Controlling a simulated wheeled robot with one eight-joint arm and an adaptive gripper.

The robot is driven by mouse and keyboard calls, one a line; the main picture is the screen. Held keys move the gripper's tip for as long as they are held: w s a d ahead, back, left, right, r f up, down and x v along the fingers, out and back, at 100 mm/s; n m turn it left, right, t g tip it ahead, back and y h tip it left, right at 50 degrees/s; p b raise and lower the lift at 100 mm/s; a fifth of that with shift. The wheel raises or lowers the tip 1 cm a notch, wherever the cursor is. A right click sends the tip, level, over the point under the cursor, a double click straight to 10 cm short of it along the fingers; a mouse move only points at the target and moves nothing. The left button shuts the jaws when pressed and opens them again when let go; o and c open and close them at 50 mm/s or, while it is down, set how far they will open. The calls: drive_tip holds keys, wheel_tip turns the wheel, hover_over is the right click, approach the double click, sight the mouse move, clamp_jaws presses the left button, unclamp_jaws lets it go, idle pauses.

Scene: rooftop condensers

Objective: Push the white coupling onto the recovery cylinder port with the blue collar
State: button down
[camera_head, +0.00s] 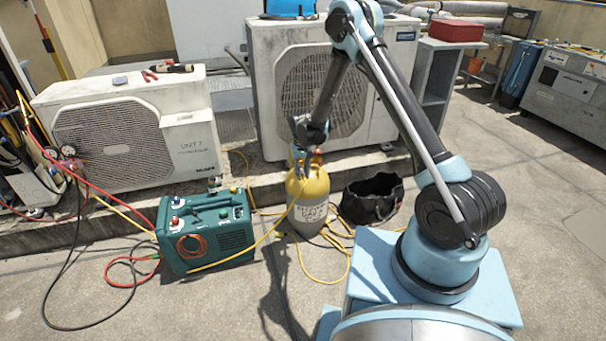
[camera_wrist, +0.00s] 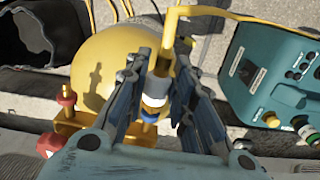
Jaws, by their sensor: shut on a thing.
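The recovery cylinder is yellow above and grey below (camera_head: 310,213) and stands upright on the roof floor; its yellow top (camera_wrist: 97,65) fills the left middle of the wrist view. My gripper (camera_head: 303,165) is over the cylinder's valve. In the wrist view my gripper (camera_wrist: 160,82) is shut on the white coupling (camera_wrist: 154,100), which sits between the two dark fingers with the yellow hose (camera_wrist: 171,35) attached. The blue collar (camera_wrist: 149,117) shows right against the coupling's lower end. I cannot tell how far the coupling sits on the port.
Red valve knobs (camera_wrist: 66,96) stand beside the port. The teal recovery machine (camera_head: 205,232) is left of the cylinder, a black open bag (camera_head: 372,200) right of it. A large condenser (camera_head: 275,85) stands close behind. Yellow hose loops (camera_head: 325,268) lie on the floor.

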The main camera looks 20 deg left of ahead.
drive_tip(key=shift+w+a, duration=0.15)
drive_tip(key=shift+w, duration=0.15)
idle(0.6)
drive_tip(key=c, duration=1.3)
unclamp_jaws()
drive_tip(key=shift+c, duration=0.2)
drive_tip(key=s+d, duration=0.3)
drive_tip(key=s, duration=0.3)
drive_tip(key=shift+s+d, duration=0.3)
drive_tip(key=shift+s, duration=0.1)
